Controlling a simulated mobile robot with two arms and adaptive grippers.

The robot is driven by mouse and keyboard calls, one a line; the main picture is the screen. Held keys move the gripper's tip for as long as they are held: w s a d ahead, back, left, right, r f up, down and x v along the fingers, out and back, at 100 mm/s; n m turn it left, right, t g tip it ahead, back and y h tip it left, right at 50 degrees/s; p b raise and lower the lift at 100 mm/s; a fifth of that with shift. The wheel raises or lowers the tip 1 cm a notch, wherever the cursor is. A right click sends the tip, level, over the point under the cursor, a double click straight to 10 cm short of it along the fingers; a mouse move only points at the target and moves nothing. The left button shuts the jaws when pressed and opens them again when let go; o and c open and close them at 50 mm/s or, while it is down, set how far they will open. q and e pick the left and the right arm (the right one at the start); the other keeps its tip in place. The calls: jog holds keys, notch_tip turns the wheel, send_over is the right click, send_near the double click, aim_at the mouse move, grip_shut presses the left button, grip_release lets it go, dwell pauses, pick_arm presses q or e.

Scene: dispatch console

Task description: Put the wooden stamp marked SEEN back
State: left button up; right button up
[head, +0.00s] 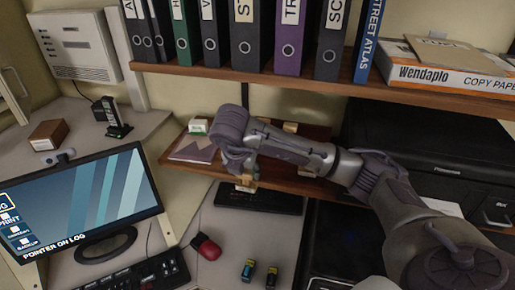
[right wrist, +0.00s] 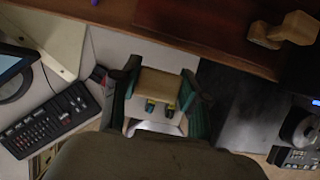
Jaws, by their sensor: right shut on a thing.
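My right gripper (head: 246,181) reaches in from the right, in front of the middle shelf. It is shut on a light wooden stamp (right wrist: 160,83), which sits between its two dark green fingers in the right wrist view; the gripper (right wrist: 158,98) shows there too. No marking on the stamp can be read. The held stamp is above the desk, near the shelf's front edge. My left gripper is not in view.
A row of binders stands on the shelf above. A black printer (head: 425,150) is at the right.

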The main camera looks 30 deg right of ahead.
jog(key=w+d+p, duration=0.1)
jog(key=w+d, duration=0.1)
jog(key=w+d+p, duration=0.1)
jog(key=w+d, duration=0.1)
jog(key=d, duration=0.1)
jog(key=shift+w+d+r, duration=0.1)
jog(key=shift+w+d, duration=0.1)
jog(key=shift+w, duration=0.1)
jog(key=w+d+p, duration=0.2)
jog(key=d, duration=0.1)
jog(key=shift+w+p, duration=0.2)
jog(key=shift+p, duration=0.15)
jog(key=shift+f, duration=0.35)
jog(key=shift+a, duration=0.1)
jog(key=shift+f, duration=0.2)
jog(key=o, duration=0.9)
jog(key=shift+r, duration=0.1)
